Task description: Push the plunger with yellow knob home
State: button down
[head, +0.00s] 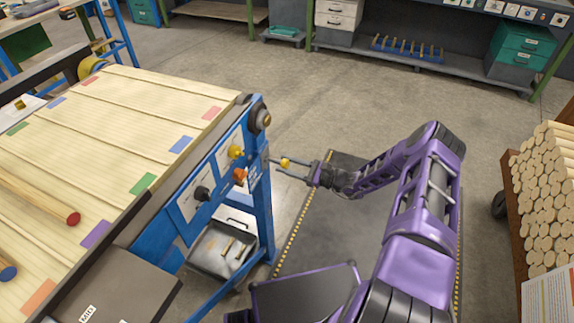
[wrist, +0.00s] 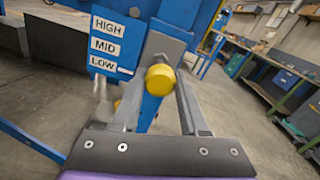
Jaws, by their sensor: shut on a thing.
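A yellow round knob (wrist: 160,79) sits between the fingers of my gripper (head: 274,168) in the wrist view, facing the camera. It also shows in the head view (head: 285,162) between the fingers, just right of the blue machine frame. My gripper is shut on it, with the fingertips close to the frame's end. How far its plunger stands out is hidden behind the knob. Another yellow knob (head: 236,152) is on the frame's sloping front panel, above an orange knob (head: 240,175) and a black knob (head: 202,193).
A HIGH, MID, LOW label plate (wrist: 106,47) is on the blue frame. A slatted wood bed (head: 110,120) lies left. A grey bin (head: 222,250) stands below the frame. A stack of round wood (head: 545,200) is at right. Open floor lies behind my arm.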

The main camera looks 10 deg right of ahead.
aim_at(277, 162)
dwell(0.8)
jog(key=x, duration=0.1)
jog(key=b+x, duration=0.1)
jog(key=shift+w+a+f, duration=0.15)
jog(key=shift+a+f, duration=0.05)
jog(key=shift+a, duration=0.15)
jog(key=shift+w+a+r+b, duration=0.1)
jog(key=shift+w+a+b, duration=0.1)
jog(key=shift+a+b, duration=0.1)
jog(key=shift+d+r, duration=0.1)
jog(key=shift+r, duration=0.05)
jog(key=shift+c, duration=2.2)
grip_release()
jog(key=v, duration=1.7)
jog(key=shift+d, duration=0.1)
